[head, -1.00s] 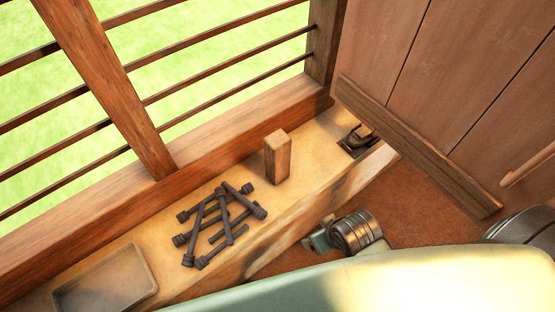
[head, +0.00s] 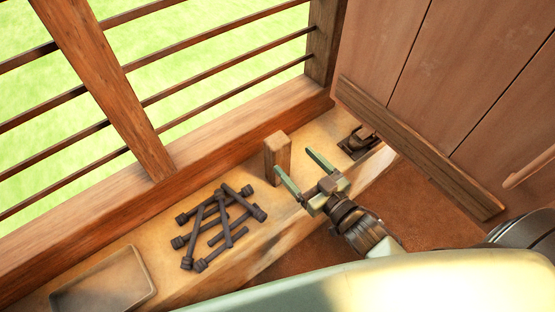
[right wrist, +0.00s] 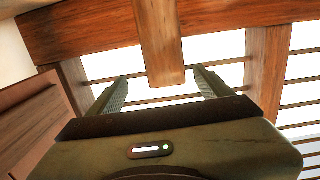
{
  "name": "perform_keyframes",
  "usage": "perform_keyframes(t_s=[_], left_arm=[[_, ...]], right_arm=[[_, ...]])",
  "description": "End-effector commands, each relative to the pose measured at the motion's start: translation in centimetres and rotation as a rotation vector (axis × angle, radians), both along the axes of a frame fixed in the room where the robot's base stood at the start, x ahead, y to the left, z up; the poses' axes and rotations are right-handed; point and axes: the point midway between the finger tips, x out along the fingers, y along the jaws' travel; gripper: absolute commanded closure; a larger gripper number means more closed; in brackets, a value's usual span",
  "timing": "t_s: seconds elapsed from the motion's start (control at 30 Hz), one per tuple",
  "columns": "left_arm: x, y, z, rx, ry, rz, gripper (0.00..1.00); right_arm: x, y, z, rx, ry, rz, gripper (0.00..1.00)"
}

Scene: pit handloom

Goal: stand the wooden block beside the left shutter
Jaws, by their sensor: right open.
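The wooden block (head: 277,158) stands upright on the pale sill ledge, close to the window's bottom rail. My right gripper (head: 292,161) is open and empty, its two green fingers pointing at the block; the left finger overlaps the block's lower edge in the head view. In the right wrist view the block (right wrist: 160,45) shows ahead, in the gap between the open fingertips (right wrist: 160,82). The shutter (head: 430,90), a brown plank panel with a dark bottom batten, hangs to the right of the block. My left gripper is out of view.
Several dark bobbin-like rods (head: 222,225) lie in a pile on the ledge left of the block. A shallow tray (head: 140,262) lies further left. A dark metal latch (head: 360,137) sits in a recess by the shutter. Ledge between block and latch is clear.

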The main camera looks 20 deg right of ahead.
Motion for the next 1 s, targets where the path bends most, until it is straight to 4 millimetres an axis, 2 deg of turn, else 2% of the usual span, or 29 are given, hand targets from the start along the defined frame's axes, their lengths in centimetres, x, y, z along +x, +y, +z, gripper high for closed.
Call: perform_keyframes(t_s=[0.17, 0.7, 1.0], left_arm=[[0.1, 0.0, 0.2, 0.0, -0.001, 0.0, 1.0], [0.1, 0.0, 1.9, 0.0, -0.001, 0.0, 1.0], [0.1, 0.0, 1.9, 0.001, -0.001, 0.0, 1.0]], right_arm=[[0.4, 0.5, 0.7, 0.02, -0.052, 0.031, 0.2], [6.7, 3.0, 0.5, 0.02, -0.052, 0.029, 0.2], [7.1, 3.2, 0.3, 0.019, -0.05, 0.029, 0.2]])
